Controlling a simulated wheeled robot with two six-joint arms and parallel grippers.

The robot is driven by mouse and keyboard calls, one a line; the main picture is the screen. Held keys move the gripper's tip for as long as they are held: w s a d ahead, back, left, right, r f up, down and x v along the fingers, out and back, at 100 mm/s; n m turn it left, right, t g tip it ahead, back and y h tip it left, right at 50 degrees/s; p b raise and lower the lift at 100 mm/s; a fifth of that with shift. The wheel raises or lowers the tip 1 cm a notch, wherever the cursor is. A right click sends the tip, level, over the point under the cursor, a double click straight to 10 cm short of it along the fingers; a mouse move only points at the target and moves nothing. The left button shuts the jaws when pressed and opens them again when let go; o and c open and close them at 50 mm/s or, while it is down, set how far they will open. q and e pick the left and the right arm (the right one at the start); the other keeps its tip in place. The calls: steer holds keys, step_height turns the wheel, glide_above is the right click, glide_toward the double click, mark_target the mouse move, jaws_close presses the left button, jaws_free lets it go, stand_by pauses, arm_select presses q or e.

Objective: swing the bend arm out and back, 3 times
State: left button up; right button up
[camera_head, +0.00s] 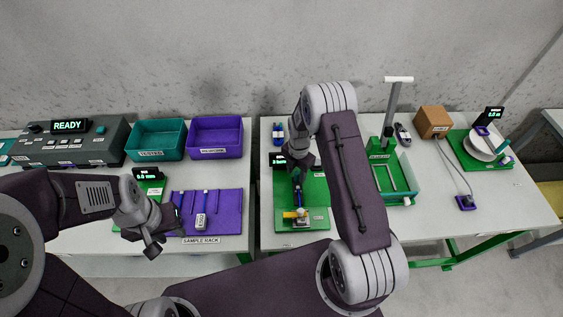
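The bend fixture's green base (316,215) sits near the front left of the right-hand table. A yellow part (290,214) with a grey block lies across its front. A thin blue piece (298,198), perhaps the cable or the bend arm, runs from there up to my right gripper (297,180). The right gripper points down over the base; its fingertips are too small and dark to show whether they grip. My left gripper (166,234) is open and empty at the front left of the purple sample rack (228,210). A small display (277,159) behind the fixture is partly hidden.
A teal tray (155,140), a purple tray (216,138) and a control box marked READY (70,127) stand at the back left. A green lever press (381,150), a brown box (434,122) and a white reel (482,145) stand right. A gap separates the tables.

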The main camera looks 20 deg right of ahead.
step_height(320, 180, up, 8)
steer(key=p, duration=0.6)
steer(key=shift+r, duration=0.1)
stand_by(0.5)
